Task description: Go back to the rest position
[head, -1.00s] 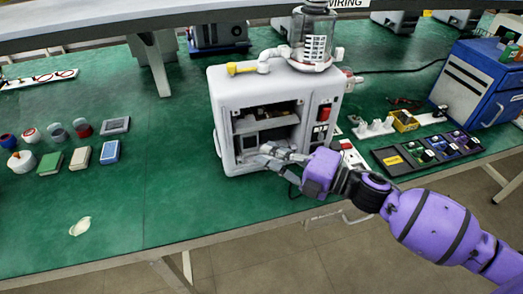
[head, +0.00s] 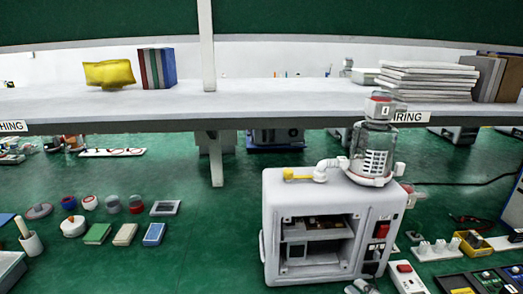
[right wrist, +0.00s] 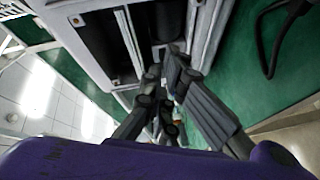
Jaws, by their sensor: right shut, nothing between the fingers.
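My right gripper (head: 360,287) barely shows at the bottom edge of the head view, in front of the canister pump's lower front. In the right wrist view my right gripper (right wrist: 168,75) is shut and empty, its dark fingers close together beside the pump housing (right wrist: 85,50). Whether they touch it I cannot tell. The white canister pump (head: 275,225) stands upright on the green table with its front bay open and a clear canister (head: 375,150) on top. My left gripper is in neither view.
A white shelf (head: 270,105) spans above the table, with a yellow bag (head: 109,73) and stacked panels (head: 428,82). Small caps and blocks lie at left, including a green block (head: 97,234). A yellow bin (head: 470,243) stands at right. The green table (head: 205,255) is clear left of the pump.

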